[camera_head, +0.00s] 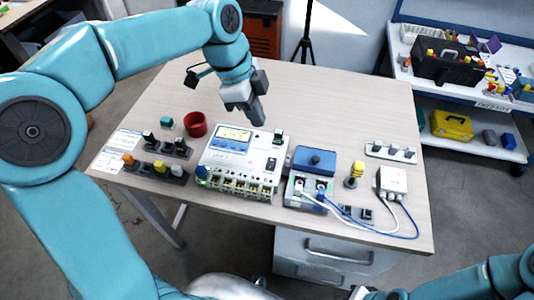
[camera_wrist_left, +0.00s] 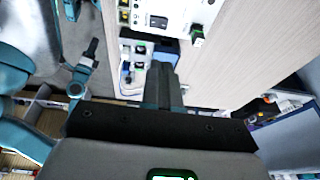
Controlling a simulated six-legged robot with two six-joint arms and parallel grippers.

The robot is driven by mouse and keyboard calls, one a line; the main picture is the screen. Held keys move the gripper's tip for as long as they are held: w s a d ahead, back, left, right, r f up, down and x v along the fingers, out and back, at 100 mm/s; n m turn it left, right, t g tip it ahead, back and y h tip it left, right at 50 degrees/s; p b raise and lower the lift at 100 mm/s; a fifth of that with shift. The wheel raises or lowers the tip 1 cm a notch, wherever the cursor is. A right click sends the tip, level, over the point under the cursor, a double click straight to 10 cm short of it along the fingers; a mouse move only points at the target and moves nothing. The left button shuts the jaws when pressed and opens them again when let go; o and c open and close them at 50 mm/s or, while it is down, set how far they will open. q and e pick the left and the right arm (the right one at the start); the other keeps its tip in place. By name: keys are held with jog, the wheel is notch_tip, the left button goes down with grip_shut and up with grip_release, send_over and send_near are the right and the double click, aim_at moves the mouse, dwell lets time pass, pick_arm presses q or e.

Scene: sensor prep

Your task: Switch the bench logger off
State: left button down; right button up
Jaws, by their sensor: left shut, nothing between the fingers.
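The switch also shows at the top of the left wrist view (camera_wrist_left: 158,21). My left gripper (camera_head: 258,117) is shut and empty, above the table just behind the logger's back right corner, apart from the switch. Its closed fingers (camera_wrist_left: 163,85) show in the left wrist view. My right gripper (camera_wrist_left: 88,55) shows only small there, away from the logger.
A blue-topped box (camera_head: 314,160) with cables stands right of the logger. A red cup (camera_head: 195,124) and dark terminal blocks (camera_head: 167,147) are left. The table's back right is clear.

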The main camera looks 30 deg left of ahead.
aim_at(274, 161)
pick_arm(q)
jog(key=shift+d+r, duration=0.1)
jog(key=shift+r, duration=0.1)
pick_arm(e)
jog(key=shift+f, duration=0.5)
pick_arm(q)
jog(key=x, duration=0.4)
jog(key=a+b+x, duration=0.1)
jog(key=x, duration=0.9)
jog(key=shift+s+a+f, duration=0.1)
jog(key=shift+a+f, duration=0.05)
pick_arm(e)
jog(key=shift+f, duration=0.65)
